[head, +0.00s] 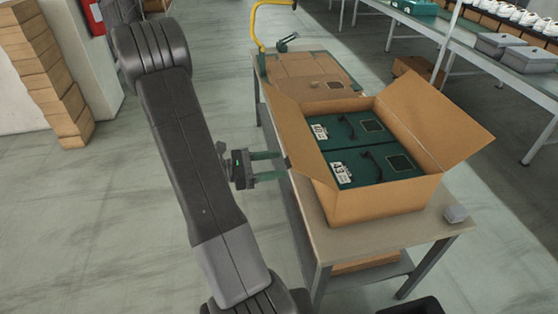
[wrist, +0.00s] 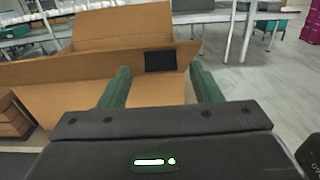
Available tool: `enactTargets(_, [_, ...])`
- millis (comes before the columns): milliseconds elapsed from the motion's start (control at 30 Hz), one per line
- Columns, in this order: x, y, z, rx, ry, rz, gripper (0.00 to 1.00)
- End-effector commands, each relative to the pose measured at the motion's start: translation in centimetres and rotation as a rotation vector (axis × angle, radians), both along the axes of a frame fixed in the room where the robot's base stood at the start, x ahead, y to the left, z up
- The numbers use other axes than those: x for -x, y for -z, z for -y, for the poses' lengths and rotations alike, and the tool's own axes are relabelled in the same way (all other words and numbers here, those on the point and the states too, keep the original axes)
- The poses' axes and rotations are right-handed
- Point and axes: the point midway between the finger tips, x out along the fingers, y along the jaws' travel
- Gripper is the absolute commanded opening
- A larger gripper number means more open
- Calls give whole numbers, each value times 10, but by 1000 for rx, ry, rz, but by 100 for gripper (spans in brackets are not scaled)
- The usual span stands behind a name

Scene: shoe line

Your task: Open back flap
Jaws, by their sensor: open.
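An open cardboard box (head: 375,207) stands on the worktable, with two dark green shoe boxes (head: 345,150) side by side inside. One flap (head: 435,115) rises and leans outward on the right side. Another flap (head: 288,120) leans outward on the left side. My gripper (head: 284,163) is open and empty at the left side of the box, its green fingers pointing toward it. In the wrist view the near cardboard flap (wrist: 70,67) with a dark patch (wrist: 160,60) lies ahead of the fingertips; contact cannot be told. The far flap (wrist: 115,27) stands up behind it.
The table (head: 300,212) also bears flat cardboard (head: 310,72) and a yellow curved stand (head: 258,25) at its far end. A small grey block (head: 456,213) lies at the right corner. Stacked cartons (head: 45,75) stand left. Floor left of the table is clear.

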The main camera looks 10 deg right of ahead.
Motion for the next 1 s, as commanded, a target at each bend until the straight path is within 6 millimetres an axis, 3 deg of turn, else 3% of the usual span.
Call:
enactTargets(200, [0,0,17,0,0,-2,58])
enactTargets(533, [-1,0,19,-1,-1,-1,58])
enactTargets(567, [-1,0,19,-1,-1,-1,56])
enactTargets(833, [-1,0,19,0,-1,-1,3])
enactTargets(1000, [-1,-4,21,-13,0,0,0])
